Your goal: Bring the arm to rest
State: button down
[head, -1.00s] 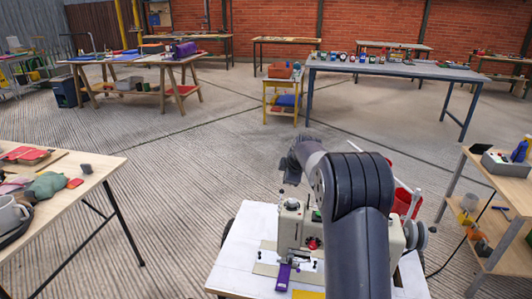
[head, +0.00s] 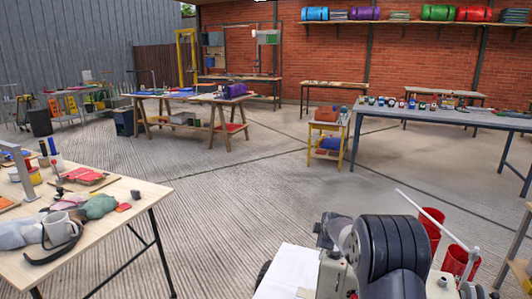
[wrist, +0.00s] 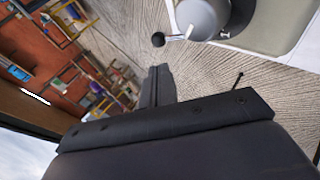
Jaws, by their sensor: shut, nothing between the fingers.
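My arm (head: 385,250) shows at the lower right of the head view, bent, with its dark grey joint uppermost. My gripper is not clearly visible there. In the wrist view my gripper (wrist: 157,82) points away from the camera with its two dark fingers together and nothing between them. It is in the air, with the ribbed concrete floor beyond the fingertips.
Red containers (head: 430,230) are just beyond. A cluttered wooden table (head: 90,240) is at left. The middle floor (head: 240,200) is clear.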

jog(key=shift+s+a+t+h, duration=0.2)
jog(key=shift+s+t, duration=0.25)
jog(key=shift+t, duration=0.2)
jog(key=shift+s+a+t+h, duration=0.15)
jog(key=shift+s+t, duration=0.25)
jog(key=shift+t, duration=0.25)
